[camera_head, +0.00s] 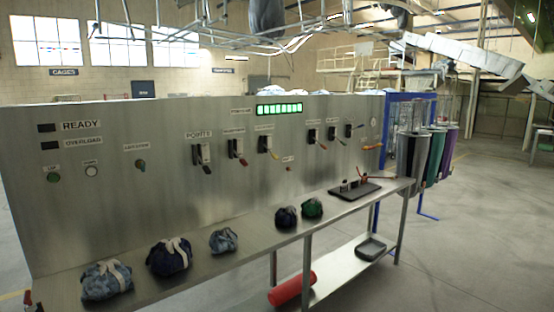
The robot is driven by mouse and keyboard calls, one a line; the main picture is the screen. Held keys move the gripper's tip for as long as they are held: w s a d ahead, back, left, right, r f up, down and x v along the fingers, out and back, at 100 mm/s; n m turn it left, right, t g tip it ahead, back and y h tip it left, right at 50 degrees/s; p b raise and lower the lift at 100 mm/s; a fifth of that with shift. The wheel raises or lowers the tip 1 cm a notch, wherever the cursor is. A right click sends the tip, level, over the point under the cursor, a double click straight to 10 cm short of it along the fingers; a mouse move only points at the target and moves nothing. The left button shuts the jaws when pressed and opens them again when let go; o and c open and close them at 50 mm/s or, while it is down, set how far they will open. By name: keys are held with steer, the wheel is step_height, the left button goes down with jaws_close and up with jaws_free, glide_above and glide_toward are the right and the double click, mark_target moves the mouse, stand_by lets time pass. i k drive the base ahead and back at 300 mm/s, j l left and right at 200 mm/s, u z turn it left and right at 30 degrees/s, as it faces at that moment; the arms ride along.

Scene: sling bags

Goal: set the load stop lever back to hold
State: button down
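A steel control panel (130,180) carries a row of levers. One lever with a black handle (207,168) hangs below a label that reads like "POINTS". A red-handled lever (242,160) and a yellow-handled lever (273,154) are to its right. An orange handle (373,146) sticks out near the panel's right end. Most labels are too small to read, so I cannot tell which is the load stop lever. My gripper is not in view.
A steel bench (255,246) runs below the panel, with several tied bags, such as a dark blue one (169,257), and a black tray (356,191). A red cylinder (291,289) lies on the lower shelf. Open floor (460,260) is at the right.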

mark_target(274, 155)
steer(key=i+z, duration=0.1)
steer(key=i, duration=2.15)
steer(key=i+j, duration=0.45)
steer(key=i, duration=0.1)
